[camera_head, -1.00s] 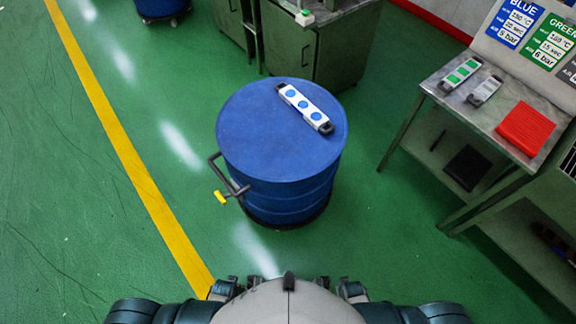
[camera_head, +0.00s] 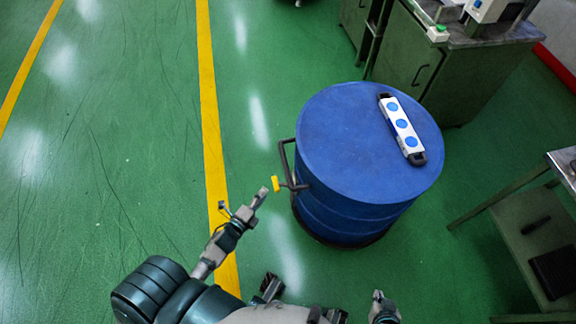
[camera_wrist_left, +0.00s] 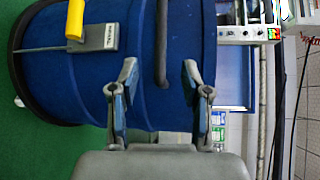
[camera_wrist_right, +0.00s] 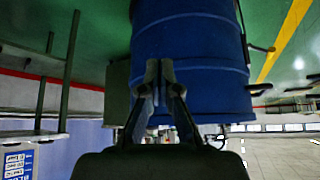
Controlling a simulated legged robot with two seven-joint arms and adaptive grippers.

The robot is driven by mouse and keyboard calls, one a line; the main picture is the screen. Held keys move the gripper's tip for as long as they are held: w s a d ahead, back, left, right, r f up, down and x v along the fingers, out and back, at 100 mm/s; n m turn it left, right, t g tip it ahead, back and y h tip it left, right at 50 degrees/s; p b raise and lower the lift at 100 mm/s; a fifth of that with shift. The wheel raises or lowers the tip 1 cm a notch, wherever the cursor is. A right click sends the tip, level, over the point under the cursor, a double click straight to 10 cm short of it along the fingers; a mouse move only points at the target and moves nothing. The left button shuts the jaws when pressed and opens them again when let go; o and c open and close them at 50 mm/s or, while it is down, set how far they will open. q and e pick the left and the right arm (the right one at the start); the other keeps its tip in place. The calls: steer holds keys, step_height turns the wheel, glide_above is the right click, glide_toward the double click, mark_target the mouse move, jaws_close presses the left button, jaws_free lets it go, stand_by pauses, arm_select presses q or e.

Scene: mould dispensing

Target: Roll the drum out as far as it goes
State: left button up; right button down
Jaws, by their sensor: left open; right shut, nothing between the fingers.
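The blue drum (camera_head: 350,205) stands upright on a dark round base, with a black bar handle (camera_head: 285,152) and a yellow-tipped lever (camera_head: 275,184) on its left side. My left gripper (camera_head: 243,203) is open just left of the lever. In the left wrist view the drum (camera_wrist_left: 55,80) fills the upper left, and the black handle (camera_wrist_left: 161,45) shows between and beyond the open fingers (camera_wrist_left: 160,64); contact cannot be told. My right gripper (camera_head: 379,296) is shut and empty near my body, below the drum. In the right wrist view its fingers (camera_wrist_right: 160,65) point towards the drum (camera_wrist_right: 190,45).
A white bar with blue dots (camera_head: 402,128) lies on the drum's lid. A green cabinet (camera_head: 415,70) stands close behind the drum, and a bench (camera_head: 530,190) stands at the right. The green floor left of the drum is clear, with a yellow line (camera_head: 210,130).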

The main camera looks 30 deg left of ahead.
arm_select(q)
steer(key=b, duration=0.2)
glide_toward(286, 166)
steer(key=w+f, duration=0.2)
steer(key=w, duration=0.2)
steer(key=w+b, duration=0.1)
steer(key=w, duration=0.5)
steer(key=shift+d+f, duration=0.15)
steer(key=shift+f, duration=0.25)
steer(key=shift+w+r, duration=0.1)
steer(key=shift+w, duration=0.35)
arm_select(e)
steer(key=w+a+r+t+y, duration=0.2)
steer(key=w+a+r+t, duration=0.1)
steer(key=w+r+t, duration=0.4)
steer(key=shift+w+a, duration=0.25)
steer(key=shift+w, duration=0.55)
arm_select(q)
jaws_close()
arm_select(e)
steer(key=shift+f, duration=0.1)
